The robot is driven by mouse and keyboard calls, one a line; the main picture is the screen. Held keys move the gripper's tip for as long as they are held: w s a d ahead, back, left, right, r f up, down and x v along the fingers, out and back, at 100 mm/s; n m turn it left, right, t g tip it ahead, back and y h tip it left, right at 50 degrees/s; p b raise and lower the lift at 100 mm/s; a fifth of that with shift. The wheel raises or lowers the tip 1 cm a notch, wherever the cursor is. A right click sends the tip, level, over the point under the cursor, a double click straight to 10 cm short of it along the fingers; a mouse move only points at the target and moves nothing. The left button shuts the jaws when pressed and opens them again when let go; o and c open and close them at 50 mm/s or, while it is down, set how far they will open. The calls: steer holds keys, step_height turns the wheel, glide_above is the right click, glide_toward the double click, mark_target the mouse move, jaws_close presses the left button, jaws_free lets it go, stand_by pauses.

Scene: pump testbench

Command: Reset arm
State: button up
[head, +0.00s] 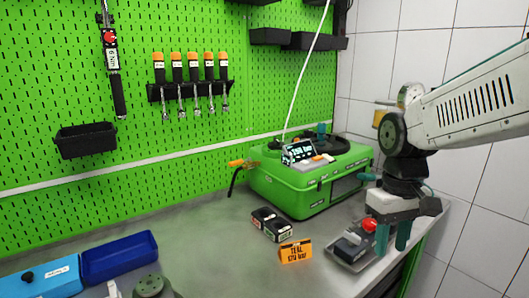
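My gripper (393,240) hangs at the right of the head view, below my white and dark arm, with its teal fingers pointing down. The fingers stand apart and I see nothing held between them. It appears in front of the right end of the bench, overlapping a dark box with a red knob (369,225) in a grey tray (352,255). The fingers partly hide the box and tray. I cannot tell whether they touch.
A green pump case (290,190) with a small display (298,152) stands behind. A black box (270,224) and an orange sign (296,251) stand before it. Blue trays (120,258) lie at left. Tools hang on the green pegboard (290,85). The bench's middle (190,225) is clear.

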steer(key=s+d+r+m+t, duration=0.1)
steer(key=s+r+m+t, duration=0.1)
steer(key=s, duration=1.4)
steer(key=shift+d+r+m+t, duration=0.2)
steer(key=shift+d+m+t, duration=0.1)
steer(key=shift+d, duration=0.05)
